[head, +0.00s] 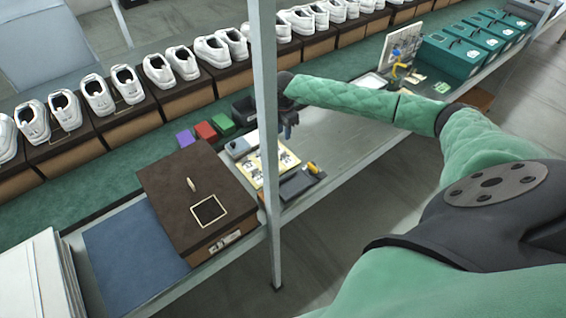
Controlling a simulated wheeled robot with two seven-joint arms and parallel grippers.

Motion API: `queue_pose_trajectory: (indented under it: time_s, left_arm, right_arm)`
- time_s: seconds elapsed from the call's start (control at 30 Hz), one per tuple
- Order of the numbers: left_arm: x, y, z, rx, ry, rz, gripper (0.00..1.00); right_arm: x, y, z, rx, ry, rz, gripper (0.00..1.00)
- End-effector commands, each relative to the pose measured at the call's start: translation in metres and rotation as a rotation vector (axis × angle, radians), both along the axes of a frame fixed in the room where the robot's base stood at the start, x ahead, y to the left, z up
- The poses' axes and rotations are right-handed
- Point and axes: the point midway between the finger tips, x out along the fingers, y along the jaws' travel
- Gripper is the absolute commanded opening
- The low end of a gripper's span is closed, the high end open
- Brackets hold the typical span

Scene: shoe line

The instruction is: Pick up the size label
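A pale yellow sheet (262,175) with several small printed marks, which look like labels, lies on the bench behind the grey post. My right gripper (288,132) points down just above and beyond the sheet's right side. Its fingers are small and dark, so I cannot tell whether they are open or shut, and I see nothing clearly held. The post hides part of the sheet. A brown shoe box (165,180) stands left of the sheet, with a pale square outline on its lid and a white printed patch on its front. My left gripper is out of view.
The grey upright post (265,100) stands in front of the bench. A dark tray (300,184) with a yellow item lies right of it. Purple (185,138), red (205,131) and green (222,122) blocks sit behind the box. White shoes on boxes line the back.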

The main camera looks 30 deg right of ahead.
Motion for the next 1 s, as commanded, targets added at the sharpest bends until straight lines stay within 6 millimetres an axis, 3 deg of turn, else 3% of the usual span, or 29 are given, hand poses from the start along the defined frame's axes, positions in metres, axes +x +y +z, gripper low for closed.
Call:
queue_pose_trajectory:
  time_s: [0.03, 0.2, 0.4, 0.87, 1.0]
  left_arm:
    - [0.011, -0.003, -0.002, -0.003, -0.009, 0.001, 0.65]
    - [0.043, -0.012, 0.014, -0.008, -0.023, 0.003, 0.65]
    - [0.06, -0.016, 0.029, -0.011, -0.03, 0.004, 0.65]
    - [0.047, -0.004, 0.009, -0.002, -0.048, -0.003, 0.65]
    - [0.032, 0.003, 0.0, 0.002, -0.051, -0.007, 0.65]
  right_arm:
    - [0.0, 0.0, -0.012, 0.0, 0.0, 0.0, 0.3]
    - [0.0, 0.0, -0.031, 0.0, 0.0, 0.0, 0.3]
    - [0.0, 0.0, -0.039, 0.0, 0.0, 0.0, 0.3]
    - [0.001, 0.0, -0.068, 0.001, 0.001, 0.0, 0.3]
    - [0.002, -0.001, -0.079, 0.001, 0.001, -0.001, 0.3]
